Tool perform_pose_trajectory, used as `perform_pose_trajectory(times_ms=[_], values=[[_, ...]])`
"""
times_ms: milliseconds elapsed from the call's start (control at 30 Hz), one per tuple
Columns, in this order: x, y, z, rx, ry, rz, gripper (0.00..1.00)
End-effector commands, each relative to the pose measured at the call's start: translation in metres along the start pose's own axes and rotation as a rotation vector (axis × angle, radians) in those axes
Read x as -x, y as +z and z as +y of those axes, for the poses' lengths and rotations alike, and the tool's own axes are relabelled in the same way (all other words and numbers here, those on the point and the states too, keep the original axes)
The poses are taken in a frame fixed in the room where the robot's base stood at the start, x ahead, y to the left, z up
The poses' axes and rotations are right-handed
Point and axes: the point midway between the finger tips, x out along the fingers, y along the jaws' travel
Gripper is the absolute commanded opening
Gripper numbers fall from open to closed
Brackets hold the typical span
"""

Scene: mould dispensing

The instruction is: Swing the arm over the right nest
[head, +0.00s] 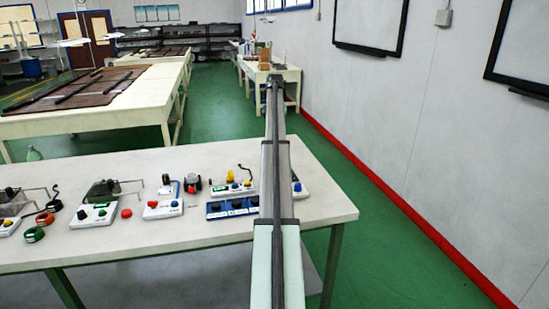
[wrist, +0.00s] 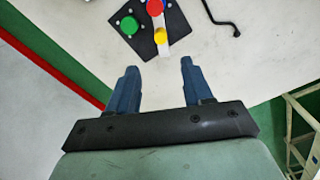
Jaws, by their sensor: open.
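My gripper (wrist: 159,63) is open and empty in the wrist view, with its two blue fingers apart. Beyond the fingertips is a dark plate (wrist: 141,39) with green, red and yellow round parts and a white strip. My arm runs up the middle of the head view over the right part of the white table (head: 180,242). I cannot make out the gripper's fingers there. A blue tray-like block (head: 230,208) with dark round places lies just left of the arm. I cannot tell which thing is the right nest; the arm hides part of the table.
Several button boxes stand on the table, including a white one with a metal bracket (head: 94,215). A black hooked rod (wrist: 224,17) lies right of the plate in the wrist view. Green floor (head: 385,245) and a wall (head: 450,150) lie to the right.

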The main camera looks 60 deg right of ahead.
Motion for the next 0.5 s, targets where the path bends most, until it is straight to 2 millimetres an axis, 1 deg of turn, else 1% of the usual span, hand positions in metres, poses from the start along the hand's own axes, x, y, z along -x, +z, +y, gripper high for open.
perform_pose_trajectory(times_ms=[167,500], values=[[-0.023,0.002,0.000,0.001,0.000,-0.002,0.50],[-0.083,0.002,-0.001,0.001,-0.001,-0.002,0.50]])
